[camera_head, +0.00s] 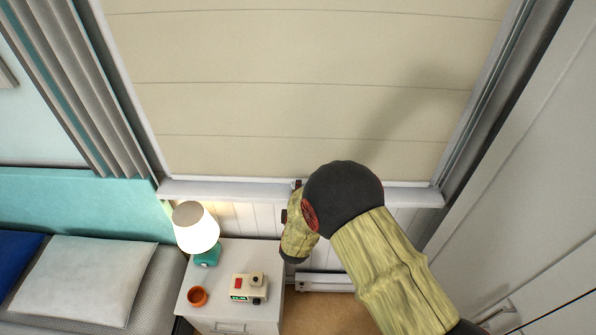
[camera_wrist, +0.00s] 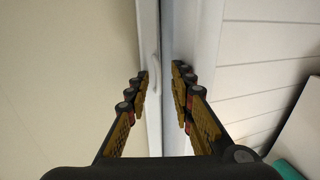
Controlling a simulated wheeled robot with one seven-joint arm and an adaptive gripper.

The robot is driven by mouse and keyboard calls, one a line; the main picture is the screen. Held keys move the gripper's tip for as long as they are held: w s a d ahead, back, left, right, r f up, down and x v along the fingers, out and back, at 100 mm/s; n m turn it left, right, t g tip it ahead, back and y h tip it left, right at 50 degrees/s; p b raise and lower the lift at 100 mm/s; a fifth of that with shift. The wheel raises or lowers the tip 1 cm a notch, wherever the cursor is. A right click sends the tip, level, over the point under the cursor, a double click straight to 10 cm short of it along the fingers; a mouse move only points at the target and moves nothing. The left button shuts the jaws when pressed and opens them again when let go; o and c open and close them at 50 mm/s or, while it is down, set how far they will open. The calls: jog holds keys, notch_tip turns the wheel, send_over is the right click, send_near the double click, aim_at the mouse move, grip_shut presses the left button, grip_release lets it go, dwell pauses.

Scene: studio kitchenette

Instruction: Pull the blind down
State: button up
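The beige blind (camera_head: 300,90) covers nearly the whole window in the head view, its lower edge close above the white sill (camera_head: 225,190). In the wrist view the blind (camera_wrist: 75,70) fills the left side. Its white bottom bar (camera_wrist: 150,25) carries a small white handle (camera_wrist: 155,65). My gripper (camera_wrist: 160,85) is open, with one finger on the blind side and the other on the sill side; the handle shows between the fingertips. I cannot tell whether they touch it. In the head view my gripper (camera_head: 291,200) is at the sill, partly hidden by my arm.
A nightstand (camera_head: 225,265) below the sill holds a lamp (camera_head: 196,230), an orange cup (camera_head: 197,296) and a small clock device (camera_head: 248,288). A bed with a white pillow (camera_head: 85,280) is at left. A white panelled door (camera_head: 530,170) stands at right.

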notch_tip(320, 180, up, 27)
jog(key=p, duration=1.6)
jog(key=b+v, duration=0.1)
jog(key=v, duration=0.6)
jog(key=shift+c, duration=0.2)
